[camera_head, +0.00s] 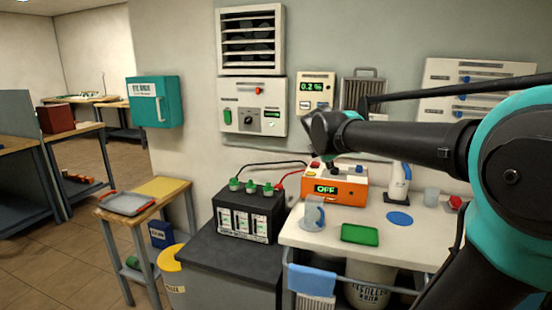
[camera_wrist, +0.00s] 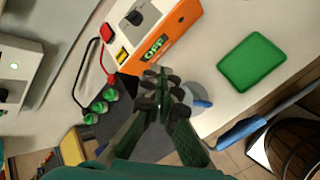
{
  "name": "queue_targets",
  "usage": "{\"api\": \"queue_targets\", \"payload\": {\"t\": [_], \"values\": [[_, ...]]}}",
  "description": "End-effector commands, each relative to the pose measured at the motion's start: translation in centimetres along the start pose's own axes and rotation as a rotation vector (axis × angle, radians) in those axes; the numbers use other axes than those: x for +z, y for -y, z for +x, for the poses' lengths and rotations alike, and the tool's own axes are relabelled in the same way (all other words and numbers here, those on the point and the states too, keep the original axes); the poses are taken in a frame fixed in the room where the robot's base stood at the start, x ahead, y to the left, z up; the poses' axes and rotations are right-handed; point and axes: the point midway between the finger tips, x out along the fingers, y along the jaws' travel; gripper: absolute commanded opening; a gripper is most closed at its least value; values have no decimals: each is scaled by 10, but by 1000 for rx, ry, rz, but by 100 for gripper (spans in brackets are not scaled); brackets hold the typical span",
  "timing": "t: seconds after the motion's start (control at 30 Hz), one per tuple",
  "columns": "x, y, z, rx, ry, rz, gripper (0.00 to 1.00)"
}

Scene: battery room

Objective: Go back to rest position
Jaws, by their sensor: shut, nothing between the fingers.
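My gripper (camera_head: 322,150) is at the end of my arm, which reaches in from the right in the head view, above the back of the bench. In the wrist view my gripper (camera_wrist: 164,86) has its fingers together and holds nothing. Beyond it, the orange charger (camera_head: 334,187) reads OFF on its display; the charger also shows in the wrist view (camera_wrist: 178,38). The black battery (camera_head: 248,215) with green caps stands left of the charger, and a red and a black cable run between them. My fingers partly hide a clear jug (camera_wrist: 198,104), which shows whole in the head view (camera_head: 314,215).
The white bench (camera_head: 290,236) holds a green tray (camera_head: 360,234), a blue disc (camera_head: 399,218) and a white-and-dark bottle-like item (camera_head: 398,184). A blue cloth (camera_head: 312,279) hangs at its front rail. A yellow-topped table (camera_head: 163,188) with a grey tray (camera_head: 127,203) stands left. Open floor lies further left.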

Motion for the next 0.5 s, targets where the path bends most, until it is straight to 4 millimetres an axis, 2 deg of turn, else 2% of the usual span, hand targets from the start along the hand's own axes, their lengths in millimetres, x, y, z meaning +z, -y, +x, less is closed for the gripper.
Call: {"api": "queue_targets", "payload": {"t": [0.03,0.2,0.4,0.5], "values": [[-4,32,12,-33,-15,135,0],[-31,143,40,-170,-57,671,0],[-70,268,50,-350,-54,1271,0],[-89,316,48,-430,-37,1505,0]]}}
